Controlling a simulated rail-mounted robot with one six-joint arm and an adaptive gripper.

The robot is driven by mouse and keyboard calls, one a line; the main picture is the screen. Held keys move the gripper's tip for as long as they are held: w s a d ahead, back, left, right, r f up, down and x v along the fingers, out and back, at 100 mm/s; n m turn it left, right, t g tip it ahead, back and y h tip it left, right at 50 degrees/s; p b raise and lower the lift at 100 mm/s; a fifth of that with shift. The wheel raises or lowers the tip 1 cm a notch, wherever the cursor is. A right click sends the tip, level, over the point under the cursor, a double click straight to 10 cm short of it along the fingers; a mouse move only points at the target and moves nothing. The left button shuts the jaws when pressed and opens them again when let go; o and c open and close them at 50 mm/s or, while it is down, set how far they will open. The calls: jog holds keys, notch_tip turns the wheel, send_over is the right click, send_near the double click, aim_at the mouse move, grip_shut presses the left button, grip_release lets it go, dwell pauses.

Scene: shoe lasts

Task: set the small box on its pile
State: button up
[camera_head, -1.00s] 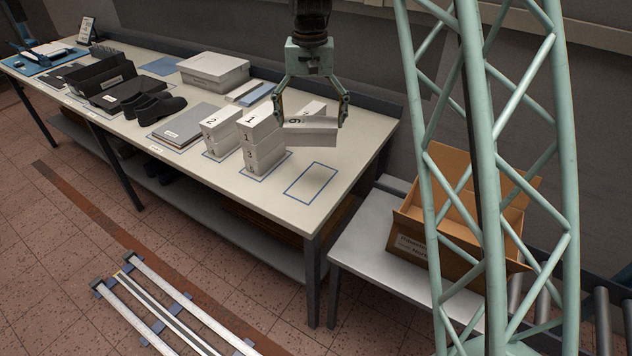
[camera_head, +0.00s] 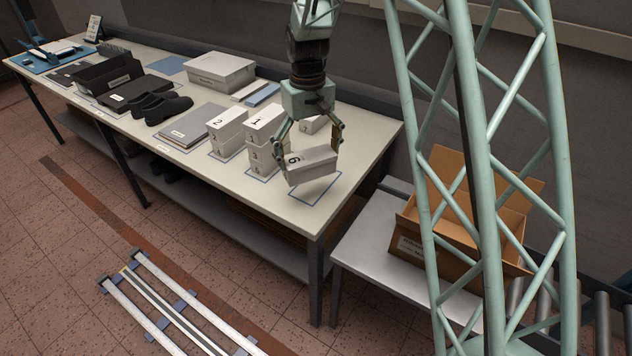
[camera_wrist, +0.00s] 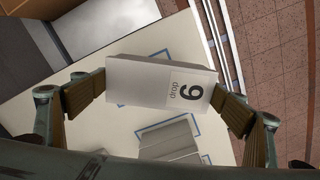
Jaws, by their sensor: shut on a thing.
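My gripper (camera_head: 308,140) is shut on a small white box (camera_head: 311,170) marked 6 and holds it above the table. The box also shows in the wrist view (camera_wrist: 150,82), between both fingers, with "drop" printed beside the number. It hangs slightly tilted over an empty blue outline (camera_head: 327,195) on the tabletop. Two piles of similar white boxes stand to its left: one topped by a box marked 1 (camera_head: 264,118), the other topped by a box marked 2 (camera_head: 225,122). Another white box (camera_head: 313,124) stands behind my gripper, partly hidden.
The long table (camera_head: 250,195) also holds a grey folder stack (camera_head: 186,128), black shoes (camera_head: 165,108) and a large white box (camera_head: 221,72) farther left. An open cardboard box (camera_head: 425,232) sits on a lower side table (camera_head: 365,240) to the right.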

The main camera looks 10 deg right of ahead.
jog(key=s+a+f+n+p, duration=0.1)
jog(key=s+a+f+n, duration=0.2)
jog(key=s+f+n, duration=0.2)
jog(key=s+n, duration=0.1)
jog(key=s, duration=0.2)
jog(key=shift+s+f+p, duration=0.15)
jog(key=shift+s+p, duration=0.25)
jog(key=shift+w, duration=0.15)
jog(key=w+d+f, duration=0.1)
jog(key=w+d, duration=0.5)
jog(key=w, duration=0.7)
jog(key=shift+w+d+f, duration=0.15)
jog(key=shift+w, duration=0.1)
jog(key=shift+w, duration=0.1)
jog(key=shift+w+d+f, duration=0.1)
jog(key=shift+w+f, duration=0.05)
jog(key=shift+f, duration=0.75)
jog(key=shift+w+d+f, duration=0.1)
jog(key=shift+w+f, duration=0.05)
jog(key=shift+f, duration=0.75)
jog(key=shift+f, duration=0.2)
